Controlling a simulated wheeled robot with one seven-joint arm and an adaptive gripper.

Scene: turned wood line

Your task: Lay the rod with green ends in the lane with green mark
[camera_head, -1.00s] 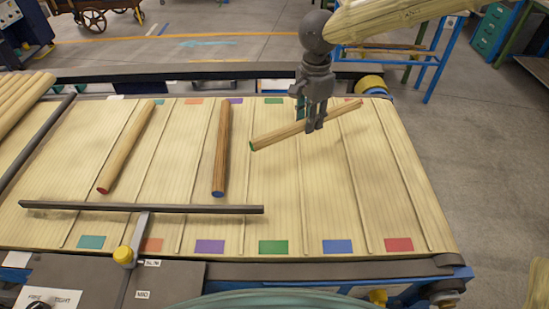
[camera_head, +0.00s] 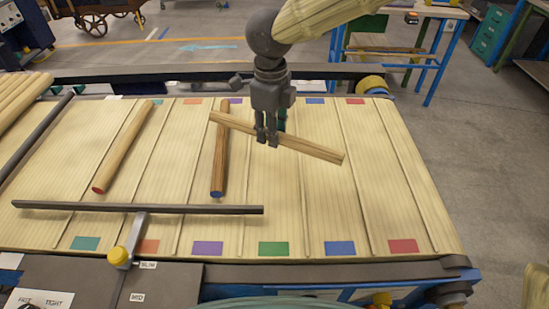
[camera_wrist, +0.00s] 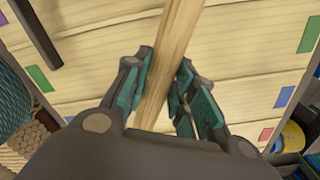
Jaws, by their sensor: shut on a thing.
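My gripper (camera_head: 266,140) is shut on a pale wooden rod (camera_head: 315,150), held above the lanes and slanting from upper left to lower right. In the wrist view the rod (camera_wrist: 172,50) runs between the fingers. Its end colours do not show now; a green end showed one second ago. The green mark (camera_head: 273,248) lies at the near end of a lane right of the purple-marked lane. The gripper is over the middle of the green-marked lane, with the rod crossing its dividers. A green mark also shows in the wrist view (camera_wrist: 40,78).
A red-ended rod (camera_head: 122,148) lies in the teal-marked lane and a blue-ended rod (camera_head: 218,175) in the purple-marked lane. A dark bar (camera_head: 140,208) crosses the left lanes near the front. The blue-marked (camera_head: 340,248) and red-marked (camera_head: 403,246) lanes are empty.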

